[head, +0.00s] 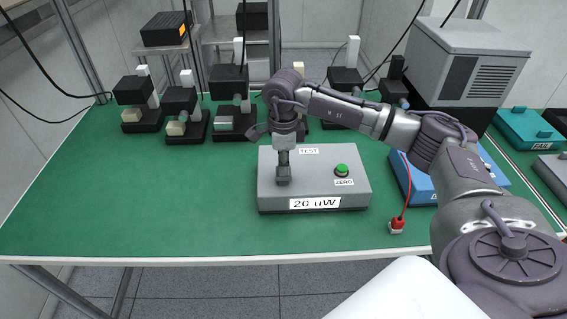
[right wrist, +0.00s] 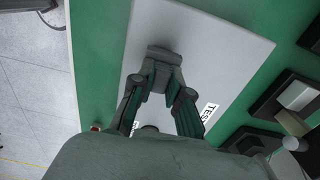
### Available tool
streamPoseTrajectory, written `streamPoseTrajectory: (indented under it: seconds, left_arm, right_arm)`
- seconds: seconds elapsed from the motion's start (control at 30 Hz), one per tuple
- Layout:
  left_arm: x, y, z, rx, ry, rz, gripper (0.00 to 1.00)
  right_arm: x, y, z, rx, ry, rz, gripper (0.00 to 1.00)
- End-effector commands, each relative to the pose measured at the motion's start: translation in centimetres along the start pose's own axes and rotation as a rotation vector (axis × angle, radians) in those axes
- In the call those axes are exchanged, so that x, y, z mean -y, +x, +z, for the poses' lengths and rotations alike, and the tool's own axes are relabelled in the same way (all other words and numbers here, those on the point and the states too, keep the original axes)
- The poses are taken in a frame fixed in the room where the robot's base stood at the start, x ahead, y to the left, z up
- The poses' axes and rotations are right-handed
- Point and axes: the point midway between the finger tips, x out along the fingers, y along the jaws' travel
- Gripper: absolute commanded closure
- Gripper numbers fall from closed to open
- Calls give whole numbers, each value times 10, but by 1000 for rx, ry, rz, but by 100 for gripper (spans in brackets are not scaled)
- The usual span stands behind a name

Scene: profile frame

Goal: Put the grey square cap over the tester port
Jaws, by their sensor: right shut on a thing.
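The grey tester (head: 330,190) sits on the green bench top, with "TEST" and "ZERO" labels, a green button (head: 341,170) and a "20 uW" readout (head: 315,203). My right gripper (head: 283,165) points down over its left part and is shut on the grey square cap (head: 283,178). In the right wrist view the cap (right wrist: 164,53) shows at the fingertips (right wrist: 160,78), over the tester's pale top (right wrist: 225,45). The tester port is not visible; cap and gripper cover that area. I cannot tell whether the cap touches the tester. My left gripper is not in view.
Several black fixtures (head: 180,112) stand along the back of the green bench (head: 120,205). A blue box (head: 415,180) and a red plug on a cable (head: 397,226) lie right of the tester. A large grey unit (head: 465,65) stands behind. The bench's left front is clear.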

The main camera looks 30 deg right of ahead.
Motion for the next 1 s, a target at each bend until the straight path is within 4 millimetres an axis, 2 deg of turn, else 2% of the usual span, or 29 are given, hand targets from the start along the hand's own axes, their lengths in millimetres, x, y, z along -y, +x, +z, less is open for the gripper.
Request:
streamPoseTrajectory:
  seconds: [1.0]
  left_arm:
    - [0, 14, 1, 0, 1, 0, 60]
  right_arm:
    - [0, 18, 0, 0, 0, 0, 100]
